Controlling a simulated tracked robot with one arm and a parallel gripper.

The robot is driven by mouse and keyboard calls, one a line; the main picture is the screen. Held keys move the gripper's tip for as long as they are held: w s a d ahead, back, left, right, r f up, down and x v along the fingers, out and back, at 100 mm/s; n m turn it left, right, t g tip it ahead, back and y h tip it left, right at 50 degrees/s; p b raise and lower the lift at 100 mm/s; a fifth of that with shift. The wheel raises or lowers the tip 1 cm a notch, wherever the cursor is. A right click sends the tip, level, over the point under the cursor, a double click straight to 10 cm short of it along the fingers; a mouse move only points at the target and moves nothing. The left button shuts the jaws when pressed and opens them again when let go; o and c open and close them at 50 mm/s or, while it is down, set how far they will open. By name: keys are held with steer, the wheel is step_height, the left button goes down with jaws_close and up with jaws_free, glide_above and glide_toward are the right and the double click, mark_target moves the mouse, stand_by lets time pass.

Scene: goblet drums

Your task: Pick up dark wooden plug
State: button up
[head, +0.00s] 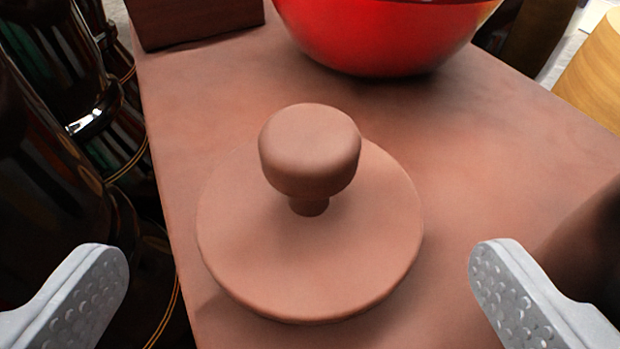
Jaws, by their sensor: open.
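A knobbed round piece (310,240) stands upright on a table of nearly the same colour. It is a flat disc with a short stem and a rounded knob on top. It is matte reddish-brown rather than dark, and is the only plug-like thing in view. My gripper (298,268) is open and empty. One finger shows at the lower left and the other at the lower right, with the disc between them in the picture. Neither finger appears to touch it. The knob hides part of the stem and disc.
The reddish-brown table (510,160) has a red bowl (385,35) and a dark brown box (195,20) at the back. A dark rounded thing (590,250) is at the right edge. Dark glossy drums (90,100) stand beyond the table's left edge.

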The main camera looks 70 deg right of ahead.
mark_target(310, 213)
steer(key=b+x, duration=0.1)
steer(key=x, duration=0.3)
steer(key=shift+s+d+b, duration=0.1)
steer(key=shift+d+b, duration=0.15)
steer(key=shift+b, duration=0.05)
steer(key=c, duration=1)
steer(key=shift+o, duration=0.2)
